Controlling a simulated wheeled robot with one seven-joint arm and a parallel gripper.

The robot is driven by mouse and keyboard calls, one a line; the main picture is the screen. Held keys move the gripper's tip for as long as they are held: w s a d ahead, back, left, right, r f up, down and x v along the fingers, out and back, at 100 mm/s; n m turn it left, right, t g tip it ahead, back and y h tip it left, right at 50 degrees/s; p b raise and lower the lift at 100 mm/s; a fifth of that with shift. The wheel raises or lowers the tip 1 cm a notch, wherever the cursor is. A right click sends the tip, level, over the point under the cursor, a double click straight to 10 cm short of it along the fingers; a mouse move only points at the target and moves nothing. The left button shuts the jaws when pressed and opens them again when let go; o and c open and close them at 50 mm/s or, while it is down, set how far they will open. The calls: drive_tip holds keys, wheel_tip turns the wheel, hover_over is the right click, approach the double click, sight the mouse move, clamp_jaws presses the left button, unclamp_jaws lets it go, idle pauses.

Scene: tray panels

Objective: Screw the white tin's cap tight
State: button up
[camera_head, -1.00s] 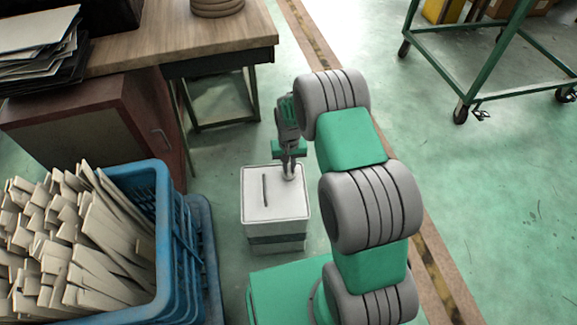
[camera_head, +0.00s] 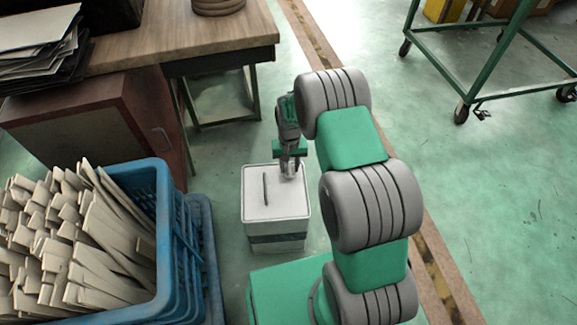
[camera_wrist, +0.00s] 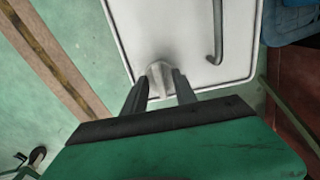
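The white tin (camera_head: 275,208) stands upright on the green floor, a box-shaped can with a dark band low on its side and a slim handle on its flat top. Its top also fills the upper part of the wrist view (camera_wrist: 190,35). The small pale cap (camera_wrist: 158,80) sits near one edge of the top. My gripper (camera_wrist: 160,78) reaches down over it, with one dark finger on each side and no clear gap at the tips. In the head view my gripper (camera_head: 289,172) hides most of the cap. I cannot tell how tight the cap is.
A blue crate (camera_head: 165,235) full of pale strips stands close to the left of the tin. A wooden-topped desk (camera_head: 185,45) is behind it. A green wheeled cart (camera_head: 470,95) stands at the upper right. The floor between the tin and cart is open.

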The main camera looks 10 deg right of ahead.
sight(289, 168)
wheel_tip(289, 168, up, 8)
drive_tip(key=shift+f+p, duration=0.1)
drive_tip(key=shift+p, duration=0.95)
